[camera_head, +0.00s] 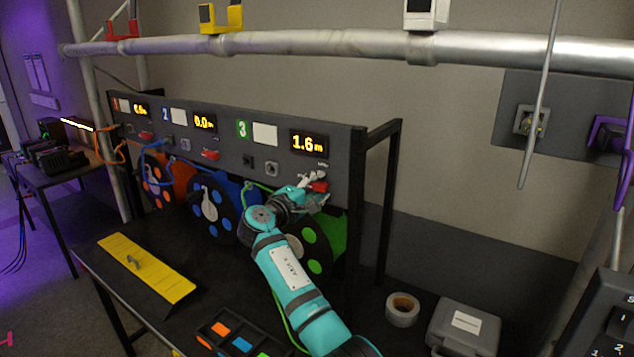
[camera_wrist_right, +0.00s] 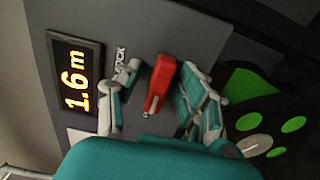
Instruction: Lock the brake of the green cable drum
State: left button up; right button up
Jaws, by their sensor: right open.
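The green cable drum (camera_head: 338,236) sits under the third panel section, partly hidden by my right arm. Its green rim and dark spotted face also show at the right of the right wrist view (camera_wrist_right: 249,82). The red brake lever (camera_wrist_right: 159,84) is on the panel beside the 1.6 m display, near a label that seems to read LOCK. It also shows in the head view (camera_head: 320,187). My right gripper (camera_head: 313,187) is open at the lever. In the right wrist view its fingers (camera_wrist_right: 161,76) stand on either side of the lever, with gaps visible. My left gripper is not in view.
Blue (camera_head: 213,208) and orange (camera_head: 160,182) drums stand to the left, with their own red levers above. A yellow plate (camera_head: 150,268) and a tray of coloured pieces (camera_head: 235,335) lie on the black bench. A black frame post (camera_head: 388,205) stands right of the panel.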

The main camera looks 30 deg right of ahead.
grip_shut()
dwell(0.3)
